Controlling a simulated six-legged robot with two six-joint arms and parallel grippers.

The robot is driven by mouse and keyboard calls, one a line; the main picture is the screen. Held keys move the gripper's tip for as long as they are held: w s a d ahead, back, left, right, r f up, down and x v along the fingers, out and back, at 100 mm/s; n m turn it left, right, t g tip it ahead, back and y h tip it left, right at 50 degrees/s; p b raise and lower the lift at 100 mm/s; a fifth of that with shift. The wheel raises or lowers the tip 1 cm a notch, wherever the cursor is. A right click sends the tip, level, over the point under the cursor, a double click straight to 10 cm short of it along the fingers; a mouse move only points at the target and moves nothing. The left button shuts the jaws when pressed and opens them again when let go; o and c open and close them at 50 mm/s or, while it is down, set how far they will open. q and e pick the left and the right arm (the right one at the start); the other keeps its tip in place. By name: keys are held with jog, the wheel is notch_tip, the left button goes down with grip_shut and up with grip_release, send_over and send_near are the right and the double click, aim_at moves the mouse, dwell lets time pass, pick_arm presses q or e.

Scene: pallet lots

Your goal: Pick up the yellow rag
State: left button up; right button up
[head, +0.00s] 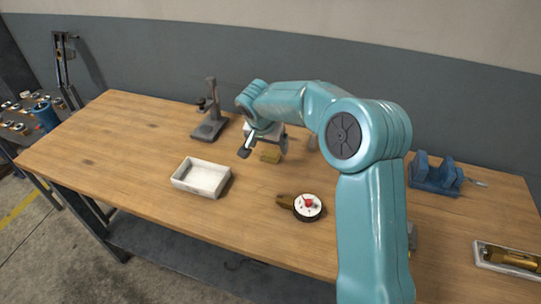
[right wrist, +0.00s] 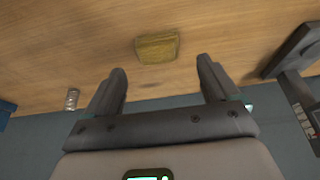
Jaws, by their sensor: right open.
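The yellow rag (head: 270,157) is a small folded, flat block on the wooden table, partly hidden under my right gripper in the head view. In the right wrist view the rag (right wrist: 157,48) lies ahead of the fingertips, roughly centred between them. My right gripper (head: 263,150) is open and empty, with its fingers spread wide on either side of the rag's line. In the wrist view the gripper (right wrist: 161,68) shows clear space between its fingers, and the rag looks apart from both. My left gripper is not in view.
A white tray (head: 188,184) and a round dial gauge (head: 314,211) lie nearer the table's front edge. A dark stand (head: 210,127) is left of the gripper; it also shows in the wrist view (right wrist: 290,52). A blue fixture (head: 436,180) and a tray with a brass cylinder (head: 512,260) are right.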

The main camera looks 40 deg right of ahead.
aim_at(271, 151)
jog(key=x, duration=0.4)
jog(key=shift+w+d, duration=0.1)
jog(key=shift+d, duration=0.05)
jog(key=c, duration=1.1)
notch_tip(271, 151, up, 20)
jog(key=p, duration=0.3)
